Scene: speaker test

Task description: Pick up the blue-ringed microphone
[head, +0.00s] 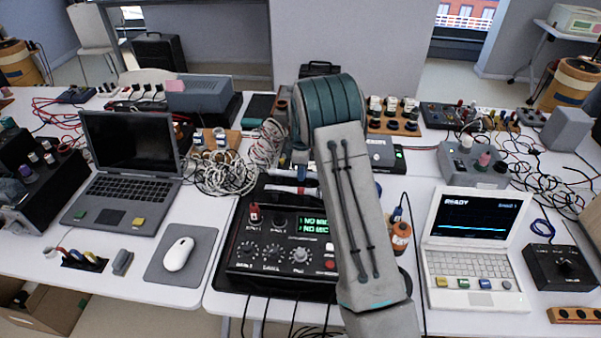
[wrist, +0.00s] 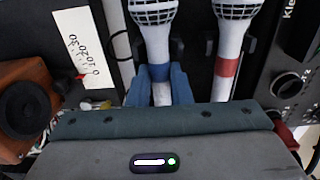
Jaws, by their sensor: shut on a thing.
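The blue-ringed microphone (wrist: 154,38) is white with a mesh head and shows in the wrist view, left of the red-ringed microphone (wrist: 229,42). My gripper (wrist: 160,82) has its blue-grey fingers on both sides of the white handle, just below the blue ring, and is shut on it. The handle's lower end is hidden by my gripper. Both microphones lie side by side over a dark surface; I cannot tell whether the held one touches it.
A black mixer box (head: 278,250) with knobs and a green display stands in front. An open laptop (head: 130,142) is at left, a white laptop (head: 476,228) at right. Tangled cables (head: 240,160) lie behind. An orange-brown box (wrist: 30,100) is left of my gripper.

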